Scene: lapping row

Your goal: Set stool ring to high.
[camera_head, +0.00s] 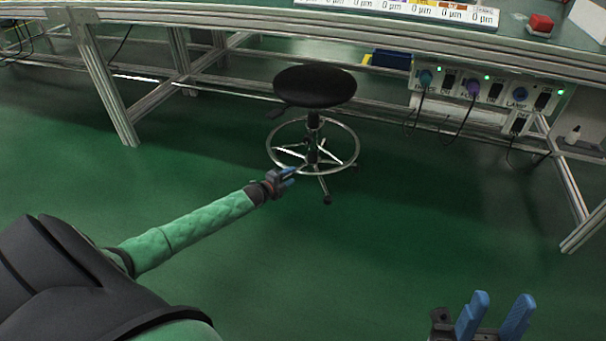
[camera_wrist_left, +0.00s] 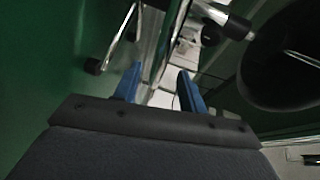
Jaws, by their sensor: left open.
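The stool has a round black seat (camera_head: 315,87) on a short post in front of the bench. Its shiny metal foot ring (camera_head: 350,135) circles the post well below the seat, close above the legs. My left gripper (camera_head: 290,175) is at the front left edge of the ring in the head view; whether it touches the ring cannot be told. In the left wrist view its two blue fingers (camera_wrist_left: 157,87) are apart, with stool metal beyond them and the dark seat (camera_wrist_left: 285,70) at the right. My right gripper (camera_head: 495,318) is open and empty at the lower right.
A long bench (camera_head: 230,17) with metal legs runs behind the stool. A panel of sockets and plugs (camera_head: 490,92) hangs under it at the right. A blue bin (camera_head: 390,60) sits beneath. The green floor (camera_head: 400,240) in front is clear.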

